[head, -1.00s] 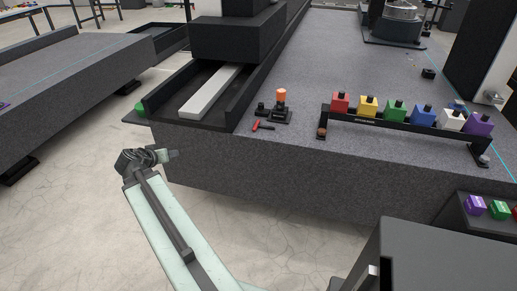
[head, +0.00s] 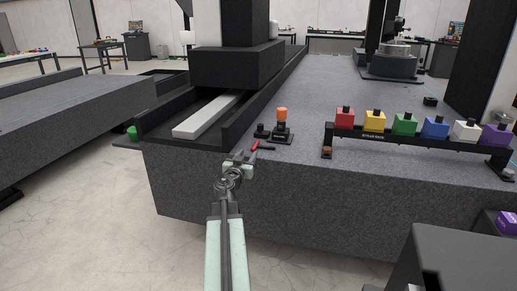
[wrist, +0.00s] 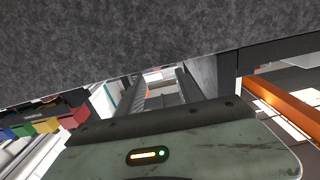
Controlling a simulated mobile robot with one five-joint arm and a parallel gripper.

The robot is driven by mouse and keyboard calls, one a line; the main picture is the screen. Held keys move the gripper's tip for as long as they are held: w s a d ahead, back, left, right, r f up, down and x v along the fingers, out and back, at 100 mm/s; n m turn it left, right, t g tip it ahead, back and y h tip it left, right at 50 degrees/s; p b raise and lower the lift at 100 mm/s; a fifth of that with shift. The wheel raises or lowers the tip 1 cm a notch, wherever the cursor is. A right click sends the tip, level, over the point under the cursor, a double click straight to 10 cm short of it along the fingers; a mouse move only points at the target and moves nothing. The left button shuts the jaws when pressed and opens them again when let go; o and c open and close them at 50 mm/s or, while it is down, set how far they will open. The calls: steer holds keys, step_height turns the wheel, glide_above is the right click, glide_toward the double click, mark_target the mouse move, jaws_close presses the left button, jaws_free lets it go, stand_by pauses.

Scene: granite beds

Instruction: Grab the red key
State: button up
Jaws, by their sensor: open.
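The red key (head: 264,147) lies near the front edge of the granite bed (head: 330,185), in front of a black stand with an orange knob. My gripper (head: 238,158) is in front of that edge, just left of the key and a little nearer to me. It is open and appears empty. In the wrist view, the two dark fingers of my gripper (wrist: 160,88) point away, with grey granite close across the top. I cannot make out the key in the wrist view.
The orange-knobbed stand (head: 282,125) is behind the key. A black rack (head: 400,135) with several coloured blocks stands to the right. A black channel with a pale bar (head: 205,115) is at left. Open floor (head: 110,220) lies left of the bed.

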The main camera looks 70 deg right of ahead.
mark_target(252, 149)
steer(key=d, duration=0.5)
steer(key=shift+s+d+f, duration=0.1)
steer(key=shift+f, duration=0.05)
jaws_close()
